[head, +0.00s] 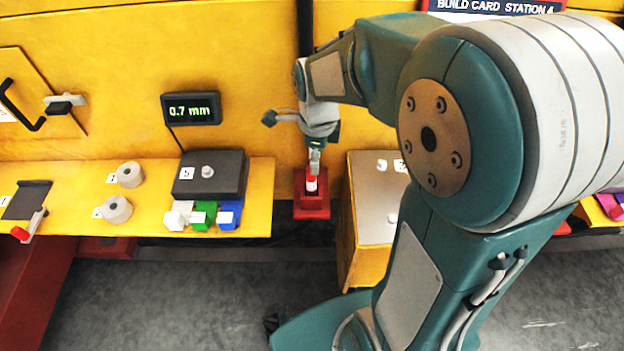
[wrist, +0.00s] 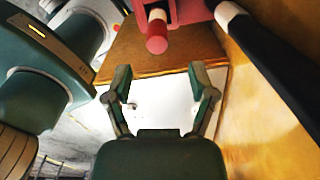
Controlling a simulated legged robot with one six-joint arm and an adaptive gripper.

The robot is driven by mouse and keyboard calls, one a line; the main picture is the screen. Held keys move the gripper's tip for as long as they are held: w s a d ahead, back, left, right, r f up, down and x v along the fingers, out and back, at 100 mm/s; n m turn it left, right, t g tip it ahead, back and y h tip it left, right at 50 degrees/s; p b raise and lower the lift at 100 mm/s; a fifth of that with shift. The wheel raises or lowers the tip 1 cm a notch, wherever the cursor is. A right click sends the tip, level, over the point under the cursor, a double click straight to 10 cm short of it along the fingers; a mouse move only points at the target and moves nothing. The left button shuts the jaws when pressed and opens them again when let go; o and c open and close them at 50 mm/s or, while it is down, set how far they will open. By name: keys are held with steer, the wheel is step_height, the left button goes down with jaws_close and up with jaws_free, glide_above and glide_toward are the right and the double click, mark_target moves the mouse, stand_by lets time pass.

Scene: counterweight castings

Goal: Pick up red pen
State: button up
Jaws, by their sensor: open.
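The red pen (head: 311,185), with a red end and a white band, stands in a red block-shaped holder (head: 312,207) between the two yellow benches. In the wrist view the pen's red end (wrist: 157,45) points towards me, with the pink-red holder (wrist: 190,12) around its far part. My gripper (head: 315,158) is just above the pen in the head view and hides part of it. In the wrist view my gripper (wrist: 160,76) has its two fingers spread with nothing between them. The pen's end lies beyond the fingertips, near the middle of the gap.
Left of the holder, the yellow bench (head: 262,190) carries a black box (head: 225,165), coloured blocks (head: 203,213) and grey rolls (head: 118,209). A yellow cabinet with a pale top (head: 375,215) stands close on the right. A yellow wall with a display (head: 191,109) is behind.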

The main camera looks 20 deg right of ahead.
mark_target(311, 180)
steer(key=f, duration=0.2)
steer(key=a+f, duration=0.1)
steer(key=f, duration=0.5)
steer(key=shift+w+f, duration=0.2)
steer(key=shift+f, duration=0.1)
steer(key=shift+a, duration=0.1)
jaws_close()
